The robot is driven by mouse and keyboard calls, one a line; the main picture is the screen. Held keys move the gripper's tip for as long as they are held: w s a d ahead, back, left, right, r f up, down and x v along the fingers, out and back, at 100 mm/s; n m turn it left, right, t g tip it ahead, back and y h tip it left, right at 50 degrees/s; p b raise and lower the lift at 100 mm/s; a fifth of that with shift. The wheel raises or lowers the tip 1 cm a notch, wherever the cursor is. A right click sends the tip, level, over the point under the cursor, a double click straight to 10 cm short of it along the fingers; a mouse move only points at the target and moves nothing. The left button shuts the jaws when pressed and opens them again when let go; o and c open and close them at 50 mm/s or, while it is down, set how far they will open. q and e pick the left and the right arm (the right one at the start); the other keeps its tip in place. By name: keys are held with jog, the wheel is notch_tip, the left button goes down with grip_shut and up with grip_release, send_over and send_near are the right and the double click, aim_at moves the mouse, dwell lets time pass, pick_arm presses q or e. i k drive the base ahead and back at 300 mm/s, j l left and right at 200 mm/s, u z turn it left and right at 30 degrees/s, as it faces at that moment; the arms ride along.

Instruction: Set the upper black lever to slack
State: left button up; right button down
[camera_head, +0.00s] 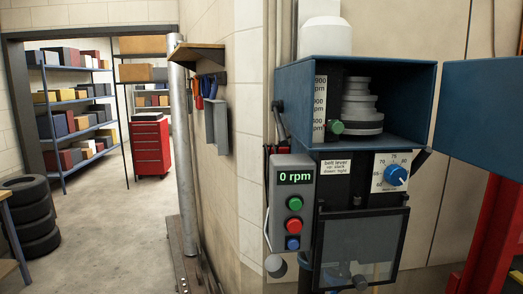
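A blue machine head (425,105) stands at the right with its front open. A short black lever (279,113) sits at its left side. Its dark knob is at the upper end and its arm slants down to the right, so it appears to point up. A label plate (336,167) below the housing names a lever and seems to give up as slack and down as tight, though the print is small. Another black bar (421,161) sticks out below the housing at right. Neither of my grippers is in view.
A control box (292,205) reads 0 rpm. A blue dial (396,175) and a clear guard (365,240) are beside and below it. A blue door (482,110) stands open at right. Stacked tyres (34,215) are at left; the middle floor is clear.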

aim_at(275, 105)
jog(key=j+z, duration=0.1)
jog(key=j, duration=0.45)
jog(key=k+j, duration=0.15)
jog(key=j, duration=0.35)
jog(key=i+j+z, duration=0.1)
jog(key=j, duration=0.25)
jog(key=i+j+z, duration=0.1)
jog(key=j, duration=0.25)
jog(key=i+j+z, duration=0.1)
jog(key=j, duration=0.25)
jog(key=i+j+z, duration=0.25)
jog(key=i+j, duration=0.7)
jog(key=i, duration=0.2)
jog(key=i+j, duration=0.1)
jog(key=i, duration=0.2)
jog(key=l+z, duration=0.05)
